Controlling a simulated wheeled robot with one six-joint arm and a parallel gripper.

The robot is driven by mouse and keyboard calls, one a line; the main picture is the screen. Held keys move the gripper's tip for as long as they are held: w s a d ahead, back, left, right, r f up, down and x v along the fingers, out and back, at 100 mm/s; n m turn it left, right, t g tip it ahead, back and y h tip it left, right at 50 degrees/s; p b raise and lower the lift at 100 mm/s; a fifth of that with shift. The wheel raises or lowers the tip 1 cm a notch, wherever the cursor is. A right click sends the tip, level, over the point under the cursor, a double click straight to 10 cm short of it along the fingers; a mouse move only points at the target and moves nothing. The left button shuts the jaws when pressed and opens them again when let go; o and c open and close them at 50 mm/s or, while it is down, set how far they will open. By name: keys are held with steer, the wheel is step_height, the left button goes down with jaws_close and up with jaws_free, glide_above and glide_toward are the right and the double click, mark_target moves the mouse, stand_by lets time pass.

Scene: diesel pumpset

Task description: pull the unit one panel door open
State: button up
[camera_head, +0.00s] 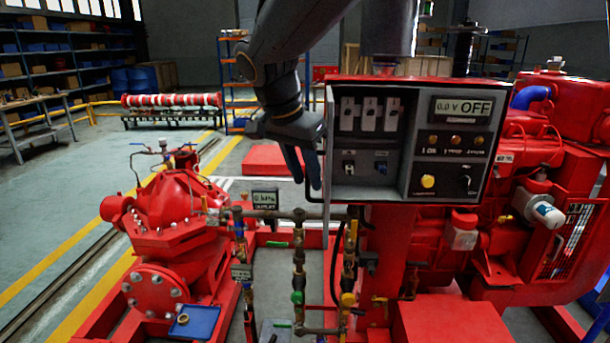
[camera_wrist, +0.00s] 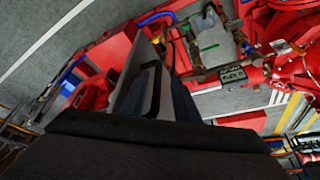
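The red-framed control panel (camera_head: 410,85) stands in the centre right of the head view. Its grey front with breakers, switches and an OFF display is uncovered. A thin pale upright edge at its left side (camera_head: 328,150) looks like the door seen nearly edge-on. The wrist view shows a grey flat door (camera_wrist: 130,93) with a black bar handle (camera_wrist: 149,88). My gripper (camera_head: 305,178) points down beside the panel's left edge, close to the handle. Its dark fingers look apart. The fingers (camera_wrist: 183,103) show right of the handle in the wrist view; contact cannot be told.
A red pump (camera_head: 165,215) stands at the lower left, with pipes and valves (camera_head: 298,255) below my gripper. The red engine (camera_head: 530,150) fills the right. A blue tray (camera_head: 195,322) lies at the front.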

steer(key=b+v, duration=0.1)
steer(key=v, duration=0.6)
steer(key=shift+r+b, duration=0.3)
steer(key=shift+b, duration=0.05)
steer(key=shift+s, duration=0.15)
steer(key=shift+a, duration=0.1)
